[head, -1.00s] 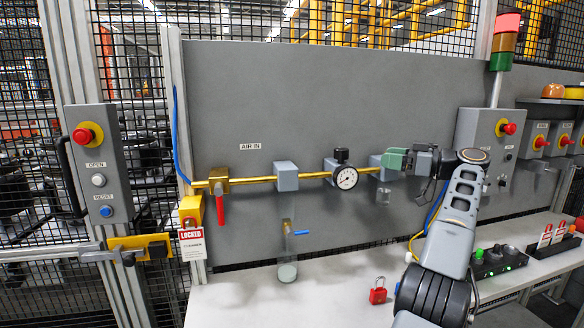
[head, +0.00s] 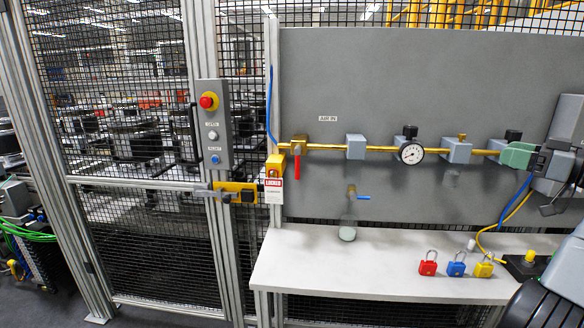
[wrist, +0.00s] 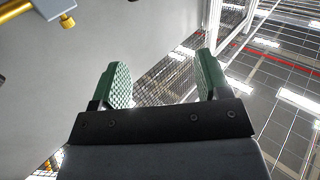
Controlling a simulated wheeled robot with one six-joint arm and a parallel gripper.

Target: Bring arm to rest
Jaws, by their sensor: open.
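My gripper (head: 540,158) shows at the right of the head view, in front of the grey panel and over the right end of the brass air pipe in the picture. In the wrist view its two green ribbed fingers (wrist: 160,88) stand wide apart with nothing between them. My arm runs down the right edge of the head view, and part of it is cut off by the frame.
A grey panel (head: 350,80) carries a pressure gauge (head: 411,153) and a red-handled valve (head: 297,160). Red (head: 428,266), blue (head: 456,266) and yellow (head: 484,267) padlocks stand on the white bench (head: 330,270). A mesh fence (head: 130,130) with a control box (head: 213,130) is at left.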

